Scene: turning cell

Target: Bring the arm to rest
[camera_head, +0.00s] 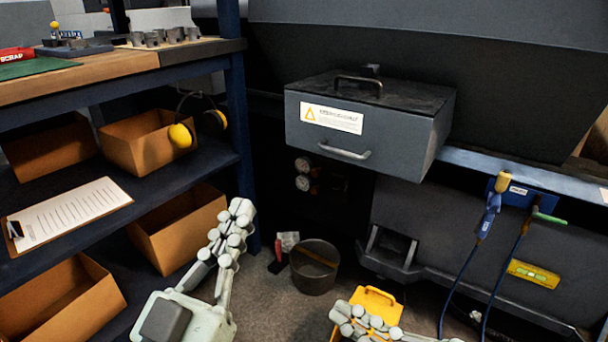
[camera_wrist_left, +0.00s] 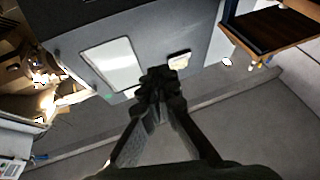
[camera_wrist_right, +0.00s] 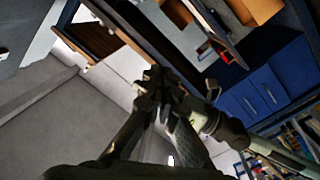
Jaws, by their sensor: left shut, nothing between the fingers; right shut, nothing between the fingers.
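My left gripper (camera_head: 240,208) reaches up from the lower left in the head view, in front of the shelf unit. In the left wrist view its dark fingers (camera_wrist_left: 160,85) meet at the tips with nothing between them. My right gripper (camera_head: 345,318) is low in the head view, in front of a yellow object, and its arm runs toward the bottom edge. In the right wrist view its fingers (camera_wrist_right: 158,85) also meet, shut and empty. Both grippers appear clear of the things around them, though their distance to the shelf and the yellow object is hard to judge.
The blue shelf unit (camera_head: 240,120) with cardboard boxes (camera_head: 145,140) and a clipboard (camera_head: 68,212) stands at left. A grey drawer box (camera_head: 400,130) juts from the dark machine. A bucket (camera_head: 314,268) and a yellow object (camera_head: 378,300) stand low. Blue hoses (camera_head: 458,290) hang at right.

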